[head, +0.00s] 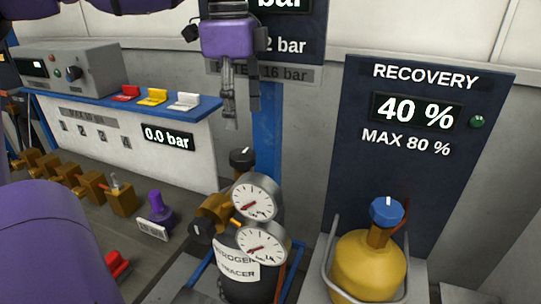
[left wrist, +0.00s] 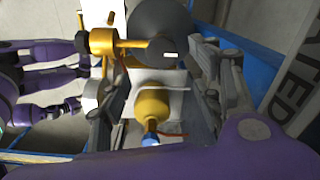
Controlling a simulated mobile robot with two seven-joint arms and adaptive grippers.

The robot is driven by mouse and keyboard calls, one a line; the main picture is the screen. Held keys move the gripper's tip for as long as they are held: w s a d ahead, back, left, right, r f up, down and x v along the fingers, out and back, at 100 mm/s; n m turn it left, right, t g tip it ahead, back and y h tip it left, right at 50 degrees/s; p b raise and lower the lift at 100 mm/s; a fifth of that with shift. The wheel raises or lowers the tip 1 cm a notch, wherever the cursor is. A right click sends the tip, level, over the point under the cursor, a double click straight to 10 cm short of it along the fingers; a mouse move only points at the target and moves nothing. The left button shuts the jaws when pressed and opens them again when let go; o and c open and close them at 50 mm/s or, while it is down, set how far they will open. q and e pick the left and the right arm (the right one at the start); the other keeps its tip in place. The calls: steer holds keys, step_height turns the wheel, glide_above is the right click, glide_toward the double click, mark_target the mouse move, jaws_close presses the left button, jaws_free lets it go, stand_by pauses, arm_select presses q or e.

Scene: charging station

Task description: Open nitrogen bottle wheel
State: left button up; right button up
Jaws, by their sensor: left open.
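The nitrogen bottle (head: 246,287) stands upright at the lower middle of the head view, dark with a white label. Its black wheel (head: 242,157) sits on top, behind two round gauges (head: 255,197) and a brass regulator (head: 213,212). My left gripper (head: 241,112) hangs fingers down above the wheel, apart from it, open and empty. In the left wrist view the dark wheel (left wrist: 158,50) with a white mark lies between the spread fingers. Contact cannot be seen there.
A yellow recovery bottle (head: 368,262) with a blue wheel (head: 387,210) stands to the right, under a dark panel (head: 425,90) reading 40 %. A blue post (head: 267,130) rises behind the nitrogen bottle. Brass valves (head: 90,188) and a purple knob (head: 157,208) lie to the left.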

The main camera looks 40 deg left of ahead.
mark_target(241, 155)
arm_select(q)
step_height(241, 155, down, 2)
steer(key=shift+d+f, duration=0.1)
step_height(241, 155, down, 6)
steer(key=shift+r, duration=0.1)
steer(key=shift+w+f, duration=0.1)
steer(key=shift+f, duration=0.65)
steer(key=c, duration=1.1)
steer(key=shift+c, duration=0.2)
